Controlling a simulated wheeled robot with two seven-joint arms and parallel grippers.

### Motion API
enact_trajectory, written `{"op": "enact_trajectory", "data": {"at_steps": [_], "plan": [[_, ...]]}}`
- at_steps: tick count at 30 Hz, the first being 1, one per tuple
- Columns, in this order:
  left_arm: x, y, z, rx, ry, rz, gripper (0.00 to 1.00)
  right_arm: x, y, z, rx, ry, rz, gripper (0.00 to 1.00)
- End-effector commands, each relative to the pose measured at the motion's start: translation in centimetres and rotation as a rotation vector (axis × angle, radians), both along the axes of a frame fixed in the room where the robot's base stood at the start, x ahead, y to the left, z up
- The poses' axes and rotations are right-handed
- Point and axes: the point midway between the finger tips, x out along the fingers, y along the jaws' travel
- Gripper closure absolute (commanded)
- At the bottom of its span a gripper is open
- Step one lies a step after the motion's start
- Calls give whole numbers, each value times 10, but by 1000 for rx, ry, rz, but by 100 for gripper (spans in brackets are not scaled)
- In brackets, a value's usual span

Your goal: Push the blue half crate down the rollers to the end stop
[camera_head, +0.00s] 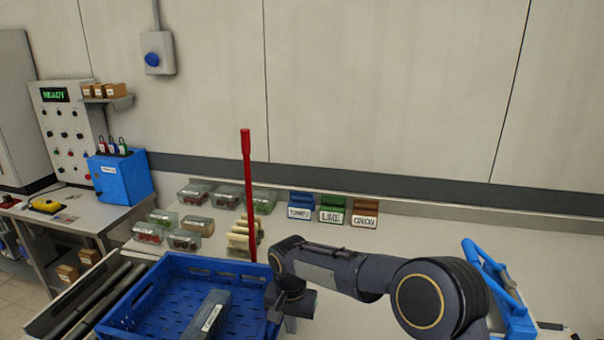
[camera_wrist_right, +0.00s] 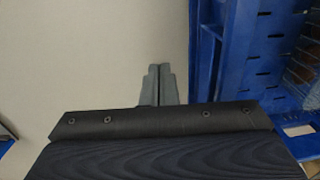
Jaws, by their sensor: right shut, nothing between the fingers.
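The blue half crate (camera_head: 218,264) is at the bottom left of centre in the head view, with its near part cut off by the frame. A grey labelled pack (camera_head: 208,318) lies in it. Dark rollers (camera_head: 98,296) show on its left. My right gripper (camera_head: 291,324) points down just right of the crate's right wall. In the right wrist view its fingers (camera_wrist_right: 160,76) are shut and empty, with the blue crate wall (camera_wrist_right: 206,62) close on the right. A narrow gap shows there; contact cannot be made out. My left gripper is out of view. No end stop can be made out.
A red upright pole (camera_head: 247,190) stands behind the crate. Clear-lidded tubs (camera_head: 197,225) and labelled blue, green and brown boxes (camera_head: 333,208) stand on the pale counter. Another blue frame (camera_head: 497,282) is at right. A panel reading READY (camera_head: 56,95) is at left.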

Motion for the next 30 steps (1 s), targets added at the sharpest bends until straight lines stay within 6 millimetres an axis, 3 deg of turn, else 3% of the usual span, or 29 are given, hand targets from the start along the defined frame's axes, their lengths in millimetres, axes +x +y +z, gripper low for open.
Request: {"op": "enact_trajectory", "data": {"at_steps": [18,30], "plan": [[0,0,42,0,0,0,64,-4,-15,64,0,0,1,100],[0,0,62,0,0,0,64,-6,-23,97,0,1,0,100]]}}
